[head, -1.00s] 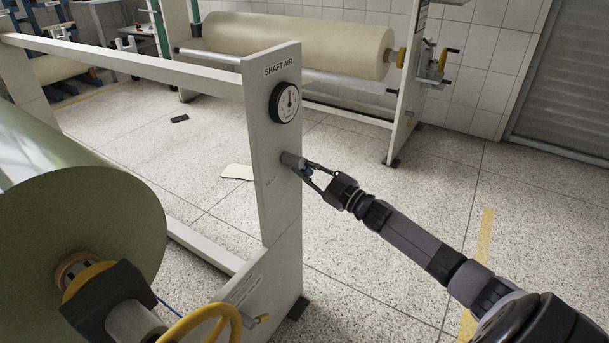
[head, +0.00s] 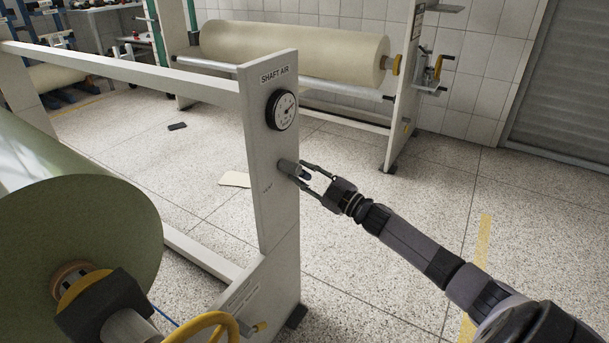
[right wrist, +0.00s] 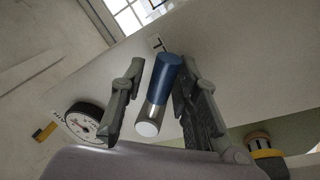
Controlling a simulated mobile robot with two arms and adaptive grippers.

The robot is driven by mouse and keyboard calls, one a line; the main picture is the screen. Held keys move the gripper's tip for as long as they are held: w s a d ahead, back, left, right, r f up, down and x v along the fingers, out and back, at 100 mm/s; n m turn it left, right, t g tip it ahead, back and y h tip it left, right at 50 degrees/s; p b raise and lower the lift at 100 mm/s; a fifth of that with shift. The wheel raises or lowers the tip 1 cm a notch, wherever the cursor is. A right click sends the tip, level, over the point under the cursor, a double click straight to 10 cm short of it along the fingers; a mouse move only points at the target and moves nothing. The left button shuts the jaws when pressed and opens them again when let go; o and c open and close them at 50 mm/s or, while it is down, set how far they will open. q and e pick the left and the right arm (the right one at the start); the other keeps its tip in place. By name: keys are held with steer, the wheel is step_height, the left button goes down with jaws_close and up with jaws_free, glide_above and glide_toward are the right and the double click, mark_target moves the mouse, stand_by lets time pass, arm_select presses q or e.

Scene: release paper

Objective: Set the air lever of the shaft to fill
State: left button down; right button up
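The SHAFT AIR post (head: 268,200) carries a round pressure gauge (head: 282,110) with the air lever (head: 288,167) below it. The lever has a grey barrel and a dark blue part. In the right wrist view the lever (right wrist: 166,72) is a blue cylinder with a silver, white-tipped end. My right gripper (head: 303,174) is at the lever, its fingers open on either side of it. In the right wrist view my right gripper (right wrist: 155,125) shows a gap on the lever's left; the right finger is very close, contact unclear. My left gripper is out of view.
A large green roll (head: 85,235) and a yellow handwheel (head: 205,328) are at the lower left. A second stand with a cream roll (head: 300,50) is behind. Open speckled floor (head: 400,220) lies right of the post.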

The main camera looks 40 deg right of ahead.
steer(key=shift+o, duration=0.8)
steer(key=shift+s+d+f, duration=0.1)
steer(key=shift+s+f, duration=0.05)
steer(key=shift+s, duration=0.15)
steer(key=v, duration=1.1)
steer(key=shift+s, duration=0.15)
